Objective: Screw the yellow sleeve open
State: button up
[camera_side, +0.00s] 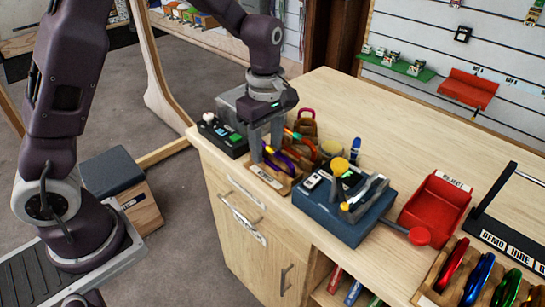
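My gripper (267,155) points down over the small wooden rack (268,178) near the table's left front edge. Its two grey fingers are spread, with a gap between them. A purple carabiner (284,165) with a small orange part stands in the rack, just at and below the fingertips. I cannot tell whether a finger touches it. A yellow round piece (341,167) sits on top of the dark blue fixture box (345,228) to the right, beside grey metal parts. Which yellow part is the sleeve, and whether it is screwed shut, is too small to tell.
A dark box with buttons (222,136) stands left of the rack. Several coloured carabiners (480,278) stand in a rack at front right. The table's back middle is clear.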

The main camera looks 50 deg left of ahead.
jog(key=shift+f, duration=1.15)
jog(key=shift+w, duration=0.75)
jog(key=shift+r, duration=0.15)
notch_tip(320, 180, up, 9)
jog(key=shift+f, duration=0.1)
jog(key=shift+s+r, duration=0.1)
jog(key=shift+r, duration=0.55)
jog(key=s+r+m+t+h, duration=0.1)
jog(key=s+r+m+t, duration=0.1)
jog(key=s+r+m, duration=0.35)
jog(key=s+r+m+t, duration=0.1)
jog(key=s+r+m, duration=0.2)
jog(key=s+m, duration=0.5)
jog(key=s+f+m+t, duration=0.1)
jog(key=s+m, duration=0.1)
jog(key=s, duration=0.3)
jog(key=s+a+f+m+t+y, duration=0.1)
jog(key=s+m, duration=0.1)
jog(key=s, duration=0.3)
jog(key=shift+s+f+t, duration=0.15)
jog(key=shift+s+t, duration=0.15)
jog(key=shift+s, duration=0.05)
